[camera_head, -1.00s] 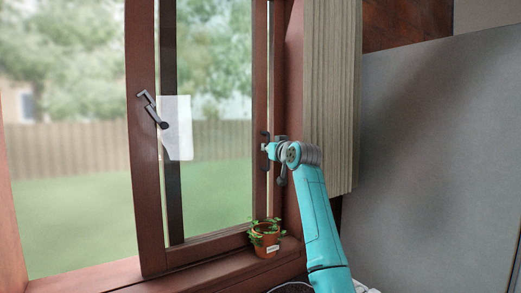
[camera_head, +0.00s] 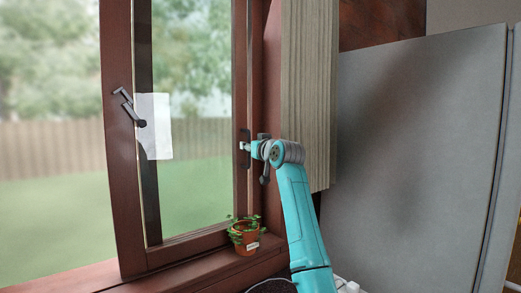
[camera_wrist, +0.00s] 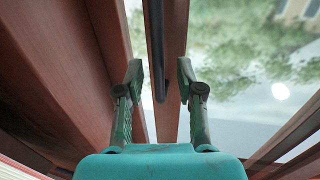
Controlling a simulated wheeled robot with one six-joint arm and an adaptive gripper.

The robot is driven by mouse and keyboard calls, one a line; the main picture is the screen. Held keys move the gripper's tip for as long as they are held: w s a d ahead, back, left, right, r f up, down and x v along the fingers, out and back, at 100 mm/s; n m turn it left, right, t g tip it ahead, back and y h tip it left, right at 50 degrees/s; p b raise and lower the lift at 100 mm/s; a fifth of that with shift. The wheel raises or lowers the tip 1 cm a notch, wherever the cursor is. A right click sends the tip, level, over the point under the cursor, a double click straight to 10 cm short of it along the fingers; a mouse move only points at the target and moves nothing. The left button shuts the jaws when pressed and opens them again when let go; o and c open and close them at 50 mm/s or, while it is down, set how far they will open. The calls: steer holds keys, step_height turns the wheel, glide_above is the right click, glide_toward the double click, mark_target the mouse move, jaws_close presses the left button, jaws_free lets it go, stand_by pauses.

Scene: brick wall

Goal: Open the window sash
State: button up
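The window sash (camera_head: 115,180) has a reddish-brown wooden frame around clear glass. A black lever handle (camera_head: 130,108) is on its left stile. A dark upright handle (camera_head: 246,160) is on the right stile, beside my gripper (camera_head: 247,147), which reaches in from the right. In the wrist view my gripper (camera_wrist: 160,72) has its two green fingers apart. The dark handle bar (camera_wrist: 156,45) runs between them, with a gap visible on each side. Whether the fingers touch the stile is unclear.
A potted plant (camera_head: 246,239) stands on the sill (camera_head: 205,268), below my gripper. A pale wood panel (camera_head: 308,100) is right of the window. A large grey fridge-like cabinet (camera_head: 420,150) fills the right side.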

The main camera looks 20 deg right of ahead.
steer(key=s+d, duration=0.1)
steer(key=s, duration=0.9)
